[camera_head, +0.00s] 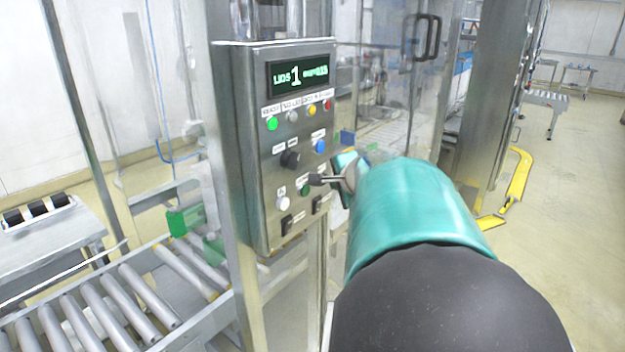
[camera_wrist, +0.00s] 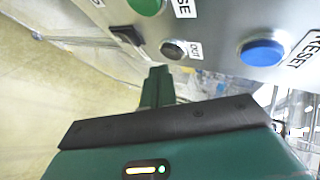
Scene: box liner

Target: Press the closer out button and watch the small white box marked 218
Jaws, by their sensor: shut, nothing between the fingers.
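The steel control panel (camera_head: 290,130) faces me in the head view, with a lit display reading "LIDS 1" and smaller text. In the wrist view a small dark round button (camera_wrist: 173,49) sits beside a label ending in "OUT"; the rest of that label cannot be read. My gripper (camera_head: 318,180) is shut and empty at the lower right of the panel. In the wrist view its green fingers (camera_wrist: 158,72) point at the panel, just below the dark button; contact cannot be told. I cannot make out a small white box marked 218.
A green button (camera_wrist: 145,5), a black switch (camera_wrist: 127,35) and the blue reset button (camera_wrist: 262,52) lie close around the fingers. A white button (camera_head: 282,203) and black knob (camera_head: 290,159) are also on the panel. A roller conveyor (camera_head: 100,300) runs at lower left.

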